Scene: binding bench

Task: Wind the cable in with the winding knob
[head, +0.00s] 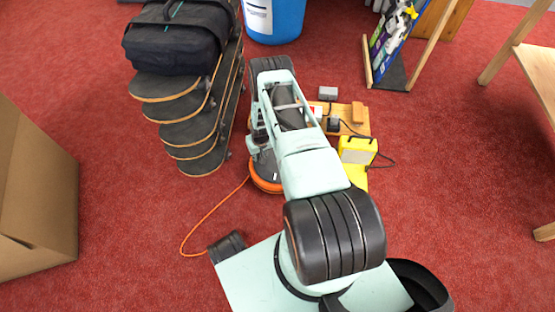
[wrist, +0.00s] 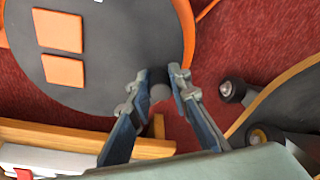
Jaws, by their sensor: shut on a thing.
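The cable reel is a dark disc with an orange rim, partly hidden behind my arm in the head view (head: 266,172). In the wrist view the reel face (wrist: 110,80) is dark grey with orange patches. The winding knob (wrist: 160,91) is a small dark round piece at the reel's edge. My gripper (wrist: 157,76) has its two fingers on either side of the knob, shut on it. The gripper is hidden by my arm in the head view. The orange cable (head: 207,219) leaves the reel and loops left across the carpet, ending near a dark block (head: 228,246).
Stacked skateboards (head: 190,125) with a black bag (head: 175,38) stand left of the reel. A wooden board with small fittings (head: 361,124) and a yellow box (head: 358,150) lie to the right. A cardboard box (head: 40,195) is at far left. Red carpet is open between.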

